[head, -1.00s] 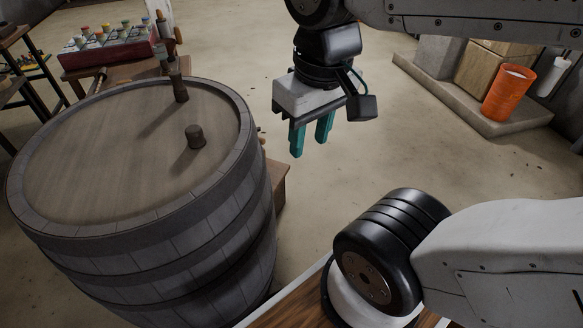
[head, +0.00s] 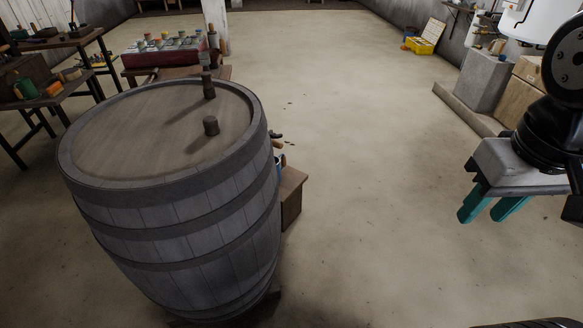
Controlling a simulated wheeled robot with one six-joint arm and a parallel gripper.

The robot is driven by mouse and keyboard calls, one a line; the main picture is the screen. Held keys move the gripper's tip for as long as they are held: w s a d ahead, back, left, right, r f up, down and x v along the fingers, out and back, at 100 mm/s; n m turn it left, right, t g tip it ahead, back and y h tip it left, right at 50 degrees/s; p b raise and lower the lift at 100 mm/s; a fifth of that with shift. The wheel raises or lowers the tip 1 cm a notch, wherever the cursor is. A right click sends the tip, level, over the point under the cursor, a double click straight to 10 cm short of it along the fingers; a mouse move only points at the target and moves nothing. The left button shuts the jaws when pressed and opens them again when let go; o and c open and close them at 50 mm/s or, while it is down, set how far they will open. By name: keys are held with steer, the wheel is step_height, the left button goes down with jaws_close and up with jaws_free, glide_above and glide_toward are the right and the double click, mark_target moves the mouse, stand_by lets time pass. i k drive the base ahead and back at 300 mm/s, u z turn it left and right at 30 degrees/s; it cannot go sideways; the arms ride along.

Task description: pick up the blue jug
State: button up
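A small blue thing (head: 279,166) shows just behind the right side of the barrel, on or by a low wooden box. The barrel hides most of it, so I cannot tell whether it is the blue jug. No other clear blue jug shows. My gripper (head: 486,217) hangs at the right of the view with its teal fingers pointing down. The fingers are apart with nothing between them. It is well to the right of the barrel and the blue thing, over bare floor.
A large wooden barrel (head: 180,215) with two pegs on its lid stands at left. The low wooden box (head: 292,196) is beside it. Work tables and a red crate (head: 163,55) are behind. A yellow case (head: 427,37) and stone blocks (head: 482,80) stand at right. The middle floor is clear.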

mark_target(283, 158)
steer(key=z, duration=0.15)
steer(key=i, duration=1.15)
steer(key=u, duration=0.35)
steer(key=k, duration=0.55)
steer(key=z, duration=1.05)
steer(key=i, duration=1.15)
steer(key=u, duration=0.65)
steer(key=i, duration=0.55)
steer(key=u, duration=0.5)
